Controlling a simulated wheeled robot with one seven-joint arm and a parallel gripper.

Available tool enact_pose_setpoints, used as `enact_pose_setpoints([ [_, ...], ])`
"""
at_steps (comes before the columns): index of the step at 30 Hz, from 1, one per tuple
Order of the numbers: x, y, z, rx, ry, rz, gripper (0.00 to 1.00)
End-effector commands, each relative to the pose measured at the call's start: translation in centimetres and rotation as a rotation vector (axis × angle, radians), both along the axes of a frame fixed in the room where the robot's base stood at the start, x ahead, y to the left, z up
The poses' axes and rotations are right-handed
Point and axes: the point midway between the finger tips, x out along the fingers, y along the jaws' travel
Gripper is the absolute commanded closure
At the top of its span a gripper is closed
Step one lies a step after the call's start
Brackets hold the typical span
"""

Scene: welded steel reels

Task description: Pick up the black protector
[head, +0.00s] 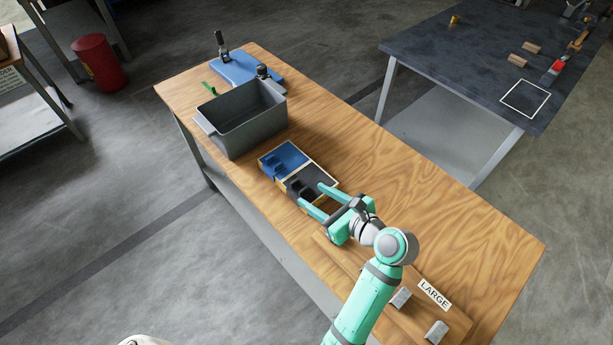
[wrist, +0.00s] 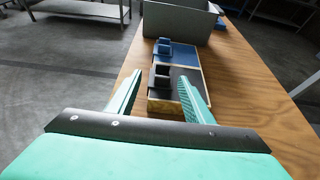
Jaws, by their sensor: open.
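The black protector (head: 300,188) is a small dark block-like piece in the black-lined compartment of a shallow two-part tray (head: 322,200). It also shows in the wrist view (wrist: 161,76), upright in the near compartment. My gripper (head: 315,194) is open, its two teal fingers spread at the near end of the tray. In the wrist view the fingers (wrist: 158,88) point forward, one on each side of the black compartment, with the protector ahead between them. I cannot tell whether the fingers touch the tray.
A blue protector (head: 271,164) sits in the tray's blue compartment. Beyond it stands an open grey bin (head: 246,118), then a blue plate (head: 246,70) with dark fittings. The table's right side is clear.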

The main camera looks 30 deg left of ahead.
Motion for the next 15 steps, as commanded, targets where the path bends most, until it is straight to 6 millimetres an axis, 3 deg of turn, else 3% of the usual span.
enact_pose_setpoints([
  [15,1.6,4.9,-2.1,0.000,0.000,0.003,0.53],
])
